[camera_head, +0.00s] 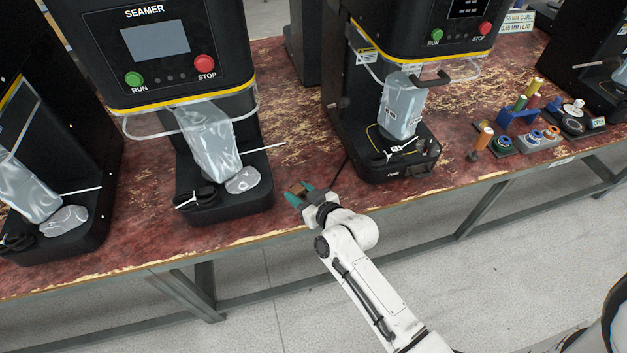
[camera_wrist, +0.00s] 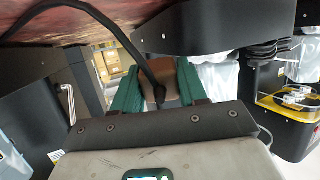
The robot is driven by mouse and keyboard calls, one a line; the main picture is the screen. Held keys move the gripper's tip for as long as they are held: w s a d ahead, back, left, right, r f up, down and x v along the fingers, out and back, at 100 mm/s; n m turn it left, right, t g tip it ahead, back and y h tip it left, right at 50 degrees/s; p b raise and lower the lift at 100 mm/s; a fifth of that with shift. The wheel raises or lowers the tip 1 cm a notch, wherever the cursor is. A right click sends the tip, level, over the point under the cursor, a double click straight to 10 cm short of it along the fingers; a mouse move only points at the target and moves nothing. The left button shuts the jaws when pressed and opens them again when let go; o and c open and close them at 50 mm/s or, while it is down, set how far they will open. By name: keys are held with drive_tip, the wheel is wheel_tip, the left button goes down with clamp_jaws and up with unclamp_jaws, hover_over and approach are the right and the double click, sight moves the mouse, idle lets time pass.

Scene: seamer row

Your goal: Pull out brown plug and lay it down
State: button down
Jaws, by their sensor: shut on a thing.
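My gripper (camera_head: 298,193) is over the front part of the worn red tabletop, between two seamers. Its green fingers are shut on the brown plug (camera_head: 297,188), which shows as a small brown block between them. In the wrist view the brown plug (camera_wrist: 160,82) sits between the two green fingers of my gripper (camera_wrist: 158,88), with a black cable (camera_wrist: 125,42) running to it. I see no socket around the plug. I cannot tell whether the plug touches the tabletop.
A seamer (camera_head: 155,50) with a hanging clear bag stands left of my gripper, and another seamer (camera_head: 385,150) stands to the right. Bare tabletop (camera_head: 300,145) lies between them. Several spools and small parts (camera_head: 530,135) are farther right. The table's front edge (camera_head: 265,238) is close to my gripper.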

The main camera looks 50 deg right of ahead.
drive_tip(key=d+r+g+y+b, duration=0.1)
drive_tip(key=d+g+b, duration=0.1)
drive_tip(key=d, duration=0.4)
drive_tip(key=shift+n, duration=0.4)
drive_tip(key=shift+s+d+f+b, duration=0.1)
drive_tip(key=shift+f+b, duration=2.75)
drive_tip(key=shift+f, duration=0.6)
drive_tip(key=c, duration=0.5)
unclamp_jaws()
drive_tip(key=shift+s, duration=0.1)
drive_tip(key=v, duration=1)
drive_tip(key=shift+s+r, duration=0.2)
drive_tip(key=shift+s, duration=0.05)
